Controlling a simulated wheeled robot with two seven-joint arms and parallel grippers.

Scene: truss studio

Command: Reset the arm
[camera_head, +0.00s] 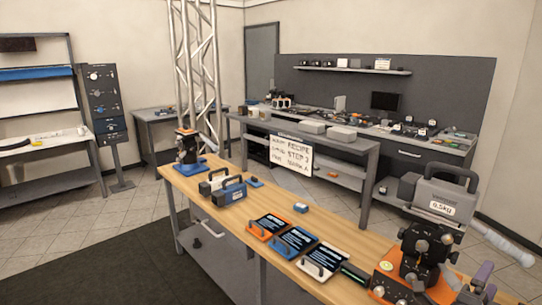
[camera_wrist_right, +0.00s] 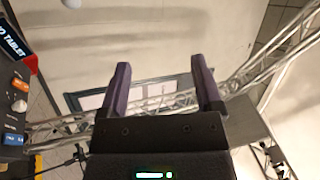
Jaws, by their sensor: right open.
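My right gripper (camera_head: 484,287) shows at the lower right of the head view, with its purple-grey fingers beside the black device on an orange base (camera_head: 422,262). I cannot tell whether it touches that device. In the right wrist view the gripper (camera_wrist_right: 163,85) has its two fingers wide apart with nothing between them. Behind the fingers that view shows a pale wall and metal truss (camera_wrist_right: 75,128). My left gripper is in neither view.
A truss column (camera_head: 198,70) stands behind. The bench's middle has bare wood.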

